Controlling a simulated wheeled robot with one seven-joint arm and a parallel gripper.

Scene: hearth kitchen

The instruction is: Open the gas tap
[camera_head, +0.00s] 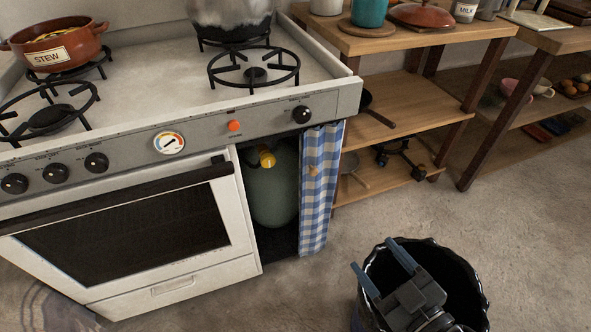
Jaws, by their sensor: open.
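A green gas cylinder (273,195) stands in the open compartment at the right end of the white stove. A yellow tap (267,159) sits at its top, under the control panel; whether it is open or closed is too small to tell. A blue and white checked curtain (321,185) hangs at the right of the compartment and leaves the cylinder in view. My gripper (372,253) is at the lower right, its two blue-grey fingers apart and nothing between them. It is well to the right of and below the tap in the picture.
The stove's control panel (210,133) juts out above the compartment. The oven door (130,230) is shut. A dark wavy-rimmed bucket (468,285) shows behind and below my gripper. Wooden shelves (425,95) stand to the right. Bare floor (320,285) lies before the compartment.

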